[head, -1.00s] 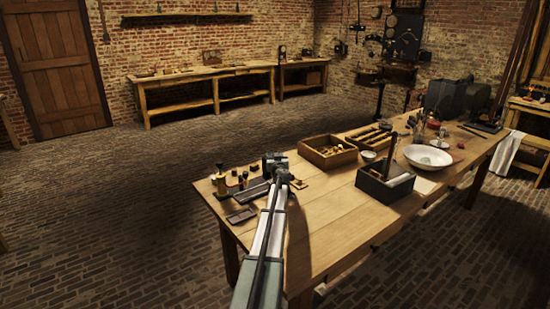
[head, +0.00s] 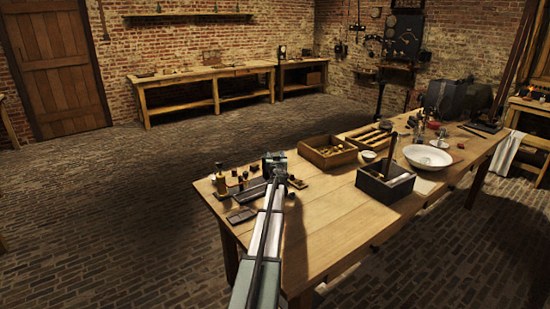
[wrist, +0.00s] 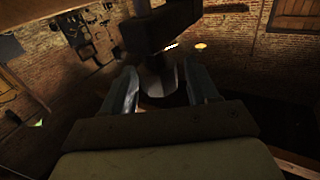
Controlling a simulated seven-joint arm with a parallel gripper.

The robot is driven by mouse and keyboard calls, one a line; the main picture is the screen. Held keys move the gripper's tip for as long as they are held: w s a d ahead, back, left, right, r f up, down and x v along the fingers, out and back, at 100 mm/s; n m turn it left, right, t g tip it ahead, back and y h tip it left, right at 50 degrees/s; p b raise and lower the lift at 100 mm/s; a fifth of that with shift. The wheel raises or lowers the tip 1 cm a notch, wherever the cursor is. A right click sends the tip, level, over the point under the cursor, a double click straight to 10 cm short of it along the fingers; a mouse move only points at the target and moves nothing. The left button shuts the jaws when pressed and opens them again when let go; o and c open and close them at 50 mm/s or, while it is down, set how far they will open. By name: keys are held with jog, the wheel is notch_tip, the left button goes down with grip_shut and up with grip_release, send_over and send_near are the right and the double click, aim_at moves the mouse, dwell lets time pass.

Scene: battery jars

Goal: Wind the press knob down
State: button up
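In the wrist view, a dark block (wrist: 162,25), seemingly part of the press, hangs just beyond my fingertips. A grey metal piece below it, possibly the press knob (wrist: 160,82), sits between my gripper's (wrist: 160,85) two fingers. The fingers stand apart, one on each side of that piece; I cannot tell whether they touch it. In the head view my gripper (head: 276,168) is over the near left part of the bench, at a small dark metal device. My arm and gripper hide most of that device, and the knob cannot be made out there.
On the wooden bench (head: 330,220), small bottles and jars (head: 232,182) and a dark flat tray (head: 241,215) lie left of my gripper. An open wooden box (head: 327,157), a dark box (head: 384,190) and a white bowl (head: 428,157) stand to the right. The bench's front middle is clear.

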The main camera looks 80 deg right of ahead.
jog(key=shift+a, duration=0.15)
jog(key=v, duration=1.3)
jog(key=shift+s+a, duration=0.15)
jog(key=shift+a, duration=0.1)
jog(key=shift+o, duration=0.2)
jog(key=shift+w+d+m+g, duration=0.95)
jog(key=shift+w+m+g, duration=1.45)
jog(key=shift+g, duration=1)
jog(key=s+d, duration=0.2)
jog(key=d, duration=1.1)
jog(key=shift+d+f, duration=0.2)
jog(key=shift+f, duration=0.05)
jog(key=shift+c, duration=0.4)
